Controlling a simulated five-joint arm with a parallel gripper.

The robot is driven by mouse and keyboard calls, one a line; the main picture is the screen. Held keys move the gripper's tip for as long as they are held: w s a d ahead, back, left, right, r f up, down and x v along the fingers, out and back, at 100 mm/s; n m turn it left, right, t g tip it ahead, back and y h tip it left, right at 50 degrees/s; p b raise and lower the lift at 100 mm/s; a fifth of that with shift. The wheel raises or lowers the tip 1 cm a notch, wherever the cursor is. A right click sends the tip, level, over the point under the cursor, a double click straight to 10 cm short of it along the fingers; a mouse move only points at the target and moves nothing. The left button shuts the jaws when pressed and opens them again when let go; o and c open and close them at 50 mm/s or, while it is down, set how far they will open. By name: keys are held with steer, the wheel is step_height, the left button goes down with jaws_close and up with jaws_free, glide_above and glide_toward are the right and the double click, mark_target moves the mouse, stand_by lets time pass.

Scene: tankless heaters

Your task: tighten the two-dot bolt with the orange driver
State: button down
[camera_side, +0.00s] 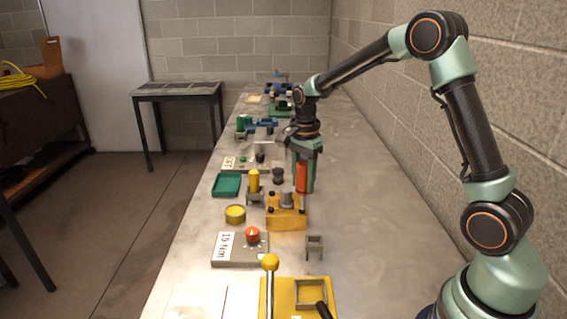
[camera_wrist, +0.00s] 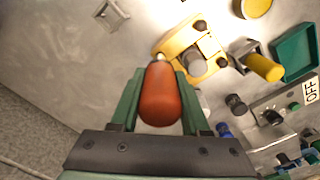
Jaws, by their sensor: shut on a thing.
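My gripper (camera_side: 303,168) is shut on the orange driver (camera_side: 301,178), which hangs upright with its shaft pointing down. In the wrist view the green fingers of my gripper (camera_wrist: 158,103) flank the driver's handle (camera_wrist: 159,97). The yellow block (camera_side: 287,222) stands below, with a grey cylinder (camera_side: 287,199) and dark bolts on it. The driver's shaft ends at the block's right end; contact with a bolt cannot be told. One bolt (camera_wrist: 199,27) shows at the block's far end in the wrist view. Dot marks are too small to read.
A grey panel with a "15 Nm" label (camera_side: 224,246) and red knob (camera_side: 253,234) lies in front. A yellow cylinder (camera_side: 254,180), a green tray (camera_side: 227,185) and a yellow round container (camera_side: 235,214) stand left. The bench's right side is mostly clear.

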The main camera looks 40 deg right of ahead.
mark_target(304, 162)
steer(key=shift+r, duration=3.4)
